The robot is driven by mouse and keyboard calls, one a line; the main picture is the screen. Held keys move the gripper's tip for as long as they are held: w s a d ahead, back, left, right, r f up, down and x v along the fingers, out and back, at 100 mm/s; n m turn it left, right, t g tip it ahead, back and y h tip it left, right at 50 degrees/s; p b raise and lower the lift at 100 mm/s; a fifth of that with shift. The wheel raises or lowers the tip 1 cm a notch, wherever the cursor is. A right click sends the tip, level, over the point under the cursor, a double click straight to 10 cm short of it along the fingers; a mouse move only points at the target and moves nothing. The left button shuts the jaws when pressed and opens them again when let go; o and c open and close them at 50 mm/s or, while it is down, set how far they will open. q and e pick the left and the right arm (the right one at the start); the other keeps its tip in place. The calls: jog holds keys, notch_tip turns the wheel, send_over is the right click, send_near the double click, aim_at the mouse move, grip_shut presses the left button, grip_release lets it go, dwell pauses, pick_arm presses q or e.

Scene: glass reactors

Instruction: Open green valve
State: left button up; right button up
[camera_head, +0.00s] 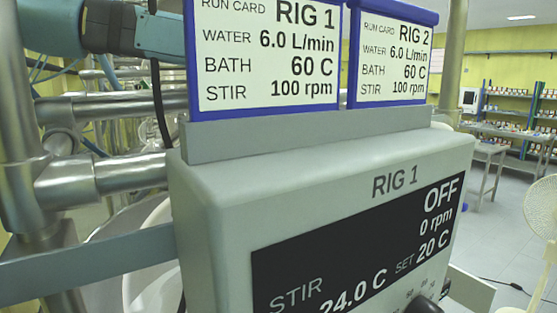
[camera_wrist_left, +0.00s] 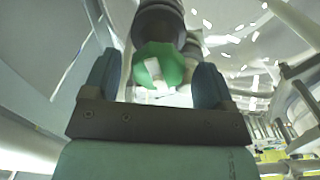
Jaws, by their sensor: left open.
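The green valve (camera_wrist_left: 170,57) shows in the left wrist view as a faceted green knob with a white mark. It sits on the end of a dark, rounded fitting (camera_wrist_left: 158,25). My left gripper (camera_wrist_left: 155,62) is open, with one finger on each side of the valve. I see no clear contact between fingers and knob, and cannot tell the depth exactly. In the head view I cannot make out the green valve. My left arm (camera_head: 110,27) enters at the upper left there, and its fingers are hidden behind the run card. My right gripper is not in view.
The RIG 1 control box (camera_head: 215,205) fills the head view's front; its display reads stir OFF, 0 rpm. The RIG 1 card (camera_head: 265,80) and RIG 2 card (camera_head: 393,85) stand above it. Steel pipes (camera_head: 120,172) crowd the left. Open floor lies to the right beside a fan (camera_head: 541,210).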

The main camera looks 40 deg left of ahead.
pick_arm(q)
jog(key=c, duration=0.9)
jog(key=shift+r, duration=0.1)
jog(key=n, duration=0.9)
jog(key=shift+d, duration=0.1)
jog(key=shift+n, duration=0.3)
jog(key=o, duration=0.9)
